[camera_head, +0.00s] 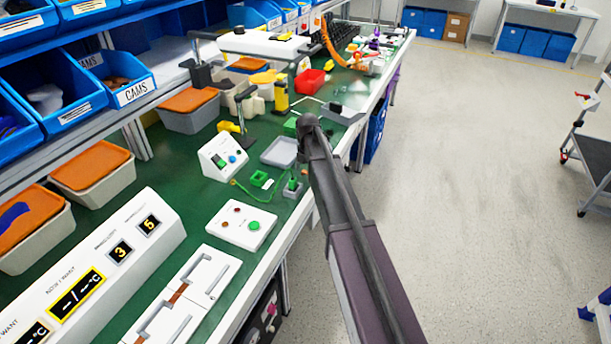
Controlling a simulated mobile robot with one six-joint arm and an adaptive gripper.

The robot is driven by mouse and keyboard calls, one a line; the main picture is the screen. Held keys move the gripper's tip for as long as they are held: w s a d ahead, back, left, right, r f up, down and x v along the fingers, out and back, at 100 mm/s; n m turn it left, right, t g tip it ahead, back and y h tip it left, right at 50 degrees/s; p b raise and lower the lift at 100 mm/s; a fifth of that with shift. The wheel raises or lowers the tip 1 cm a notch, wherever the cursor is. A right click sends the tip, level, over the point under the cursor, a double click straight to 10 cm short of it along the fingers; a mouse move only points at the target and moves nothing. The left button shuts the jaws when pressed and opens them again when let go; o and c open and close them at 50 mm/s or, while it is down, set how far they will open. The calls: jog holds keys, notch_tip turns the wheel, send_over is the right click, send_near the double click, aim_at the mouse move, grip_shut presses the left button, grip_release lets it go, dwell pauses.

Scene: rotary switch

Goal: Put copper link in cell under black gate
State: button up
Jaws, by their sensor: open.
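A white fixture (160,322) with raised frames and grey handles lies on the green bench at the lower middle. A small copper-brown strip (178,292) shows between its frames; I cannot tell whether this is the copper link. I cannot make out a black gate or the cell under it. My dark arm reaches up from the bottom right, and its rounded joint stands over the bench's right edge. My gripper does not show, and the arm hides part of the bench behind it.
A white box with a green button (254,226) and a sloped white switch box (222,157) stand beyond the fixture. A long white display panel (95,275) is at left. Bins (90,180) line the back.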

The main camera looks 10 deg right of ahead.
jog(key=c, duration=1.1)
jog(key=shift+r, duration=0.15)
